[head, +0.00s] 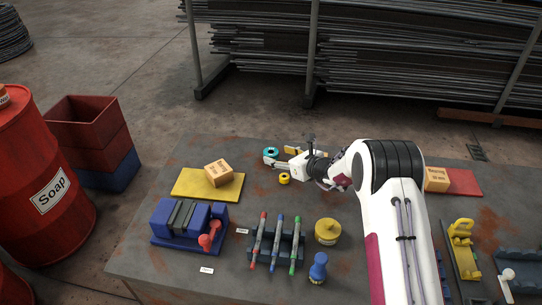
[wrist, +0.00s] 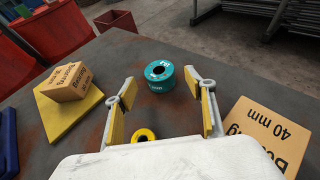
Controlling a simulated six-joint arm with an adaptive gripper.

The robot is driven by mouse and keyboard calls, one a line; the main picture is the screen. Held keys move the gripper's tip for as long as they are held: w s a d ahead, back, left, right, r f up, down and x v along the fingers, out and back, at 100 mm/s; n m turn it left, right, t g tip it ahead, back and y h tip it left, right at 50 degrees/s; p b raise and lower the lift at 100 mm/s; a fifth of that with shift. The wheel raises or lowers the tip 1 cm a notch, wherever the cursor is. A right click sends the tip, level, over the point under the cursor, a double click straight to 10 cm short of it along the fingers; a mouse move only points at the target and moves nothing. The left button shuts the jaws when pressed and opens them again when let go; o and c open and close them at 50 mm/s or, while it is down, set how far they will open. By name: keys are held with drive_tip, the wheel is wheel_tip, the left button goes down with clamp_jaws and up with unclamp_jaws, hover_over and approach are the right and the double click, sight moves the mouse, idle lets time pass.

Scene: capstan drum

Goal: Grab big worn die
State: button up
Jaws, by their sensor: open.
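A teal ring with pale lettering on it (head: 270,153) lies flat on the grey table; it appears to be the big die. In the wrist view the teal ring (wrist: 159,77) shows between and just beyond my fingers. A smaller yellow ring (head: 284,179) lies nearer the front, and in the wrist view it (wrist: 144,135) is partly hidden by my gripper's body. My gripper (head: 281,163) is open and empty, low over the table at the teal ring's right. In the wrist view its yellow-padded fingers (wrist: 158,88) are spread. Wear on either ring cannot be made out.
A "40 mm" bearing box (wrist: 258,130) is close to my right finger. Another box (head: 218,172) sits on a yellow mat (head: 190,184).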

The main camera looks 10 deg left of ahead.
sight(269, 151)
drive_tip(key=shift+w+a, duration=0.1)
idle(0.3)
drive_tip(key=shift+x, duration=2.5)
drive_tip(key=shift+r, duration=0.1)
clamp_jaws()
drive_tip(key=shift+r, duration=0.15)
